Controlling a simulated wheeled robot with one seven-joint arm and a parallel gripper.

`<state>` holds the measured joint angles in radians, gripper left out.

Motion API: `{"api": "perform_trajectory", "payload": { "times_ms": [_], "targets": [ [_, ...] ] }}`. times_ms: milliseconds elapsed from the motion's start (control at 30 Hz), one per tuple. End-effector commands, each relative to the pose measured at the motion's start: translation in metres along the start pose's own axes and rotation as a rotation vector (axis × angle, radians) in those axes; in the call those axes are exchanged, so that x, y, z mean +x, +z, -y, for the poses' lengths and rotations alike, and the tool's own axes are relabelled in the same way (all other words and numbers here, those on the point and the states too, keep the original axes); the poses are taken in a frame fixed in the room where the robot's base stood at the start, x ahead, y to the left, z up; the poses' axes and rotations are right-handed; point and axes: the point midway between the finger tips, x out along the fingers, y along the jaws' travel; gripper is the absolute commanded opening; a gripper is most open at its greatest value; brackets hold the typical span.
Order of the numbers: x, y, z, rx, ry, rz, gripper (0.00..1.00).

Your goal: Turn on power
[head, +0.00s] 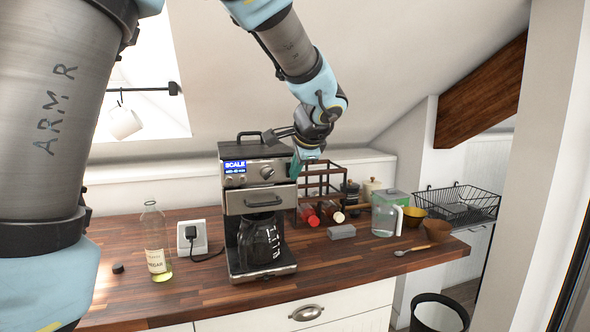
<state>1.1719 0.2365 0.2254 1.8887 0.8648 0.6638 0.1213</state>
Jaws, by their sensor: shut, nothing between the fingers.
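A black and steel coffee maker (259,206) stands on the wooden counter, with a glass carafe (261,240) in its lower bay. Its small blue display (235,167) is lit and reads "SCALE" with a smaller line below. A round knob (267,172) sits right of the display. A dark plug is in the white wall socket (192,237) left of the machine, and a cord runs towards the machine. My gripper (297,163) is shut and empty, pointing down by the machine's upper right side. Whether it touches the machine I cannot tell.
A vinegar bottle (156,243) and small black knob-like piece (118,268) stand left. A wooden rack (320,190), grey block (341,231), clear pitcher (385,214), bowls and spoon (412,250) are right. A dish rack (458,203) stands farther right. The front left counter is mostly clear.

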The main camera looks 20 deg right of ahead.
Motion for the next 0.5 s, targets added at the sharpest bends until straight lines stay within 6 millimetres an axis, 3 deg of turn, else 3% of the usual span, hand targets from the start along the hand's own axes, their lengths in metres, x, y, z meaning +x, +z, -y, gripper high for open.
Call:
{"api": "perform_trajectory", "payload": {
  "times_ms": [500],
  "targets": [
    [0.0027, -0.0002, 0.0010, 0.001, -0.031, 0.000, 0.00]
  ]
}}
